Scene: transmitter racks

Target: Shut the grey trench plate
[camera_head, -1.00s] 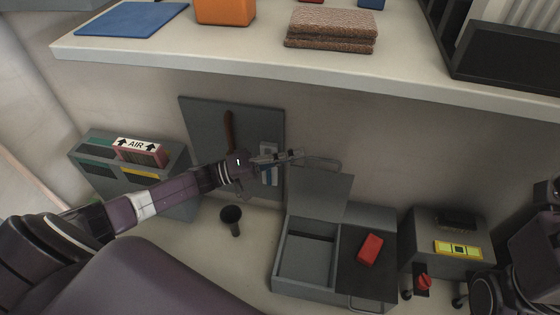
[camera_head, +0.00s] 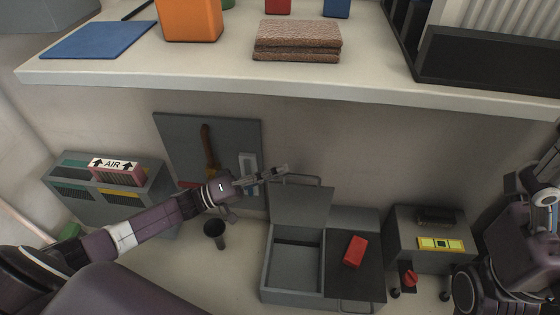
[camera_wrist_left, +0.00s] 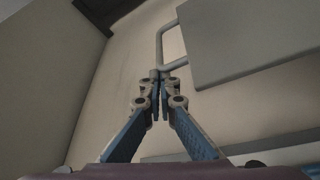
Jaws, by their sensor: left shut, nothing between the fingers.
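The grey trench plate (camera_head: 301,205) stands raised, about upright, at the back of the left opening of a grey trench box (camera_head: 266,271). Its bar handle (camera_head: 308,179) is at its top edge. My left gripper (camera_head: 284,170) is shut and empty, close to the left end of that handle. In the left wrist view the shut fingertips (camera_wrist_left: 157,76) are right by the handle (camera_wrist_left: 166,40), with the plate (camera_wrist_left: 245,40) to the right; whether they touch I cannot tell.
A red block (camera_head: 355,251) lies on the box's dark right cover (camera_head: 362,282). A grey unit with a yellow panel (camera_head: 440,244) stands to the right. A black cup-like thing (camera_head: 215,230) stands left. A tool board (camera_head: 180,135) is at the wall.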

